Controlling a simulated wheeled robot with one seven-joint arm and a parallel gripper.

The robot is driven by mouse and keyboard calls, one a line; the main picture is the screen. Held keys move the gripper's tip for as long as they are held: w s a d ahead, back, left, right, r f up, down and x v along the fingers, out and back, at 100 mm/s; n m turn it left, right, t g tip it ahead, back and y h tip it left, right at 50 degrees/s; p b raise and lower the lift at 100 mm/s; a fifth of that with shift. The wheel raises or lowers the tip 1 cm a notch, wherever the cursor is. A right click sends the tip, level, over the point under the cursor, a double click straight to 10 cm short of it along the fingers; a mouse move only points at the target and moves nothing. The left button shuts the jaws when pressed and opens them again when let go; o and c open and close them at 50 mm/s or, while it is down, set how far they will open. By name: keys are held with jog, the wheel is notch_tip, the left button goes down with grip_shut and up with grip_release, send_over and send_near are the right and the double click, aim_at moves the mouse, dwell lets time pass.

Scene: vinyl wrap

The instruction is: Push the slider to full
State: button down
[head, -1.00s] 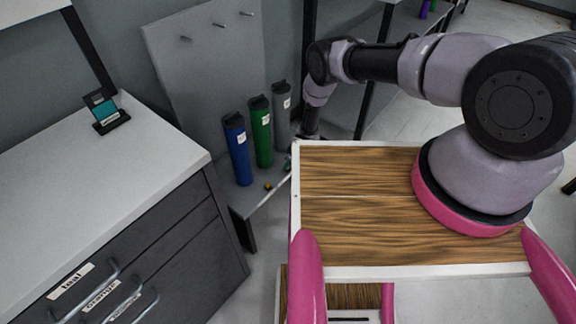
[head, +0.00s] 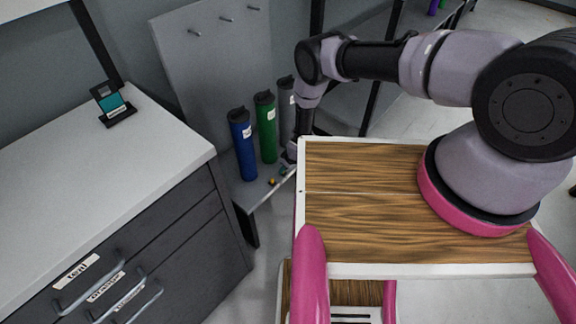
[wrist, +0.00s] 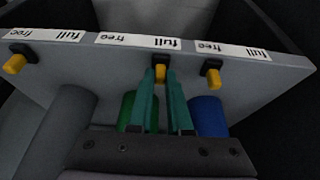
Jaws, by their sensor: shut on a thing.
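In the wrist view, a grey strip carries three yellow slider knobs under white labels reading "free" and "full", shown upside down. My gripper (wrist: 163,115) has teal fingers closed on the middle yellow knob (wrist: 160,73). This knob sits under the "full" side of its label (wrist: 140,42). The left knob (wrist: 15,63) and the right knob (wrist: 213,79) are both under the "free" side of their labels. In the head view, the slider shelf (head: 262,192) is partly hidden behind my body, and my gripper is small and dark there.

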jog(key=shift+s+a, duration=0.1)
jog(key=shift+s, duration=0.1)
jog(key=c, duration=0.8)
grip_release()
jog(key=shift+c, duration=0.2)
jog(key=shift+r, duration=0.1)
jog(key=v, duration=1)
jog(key=shift+r, duration=0.35)
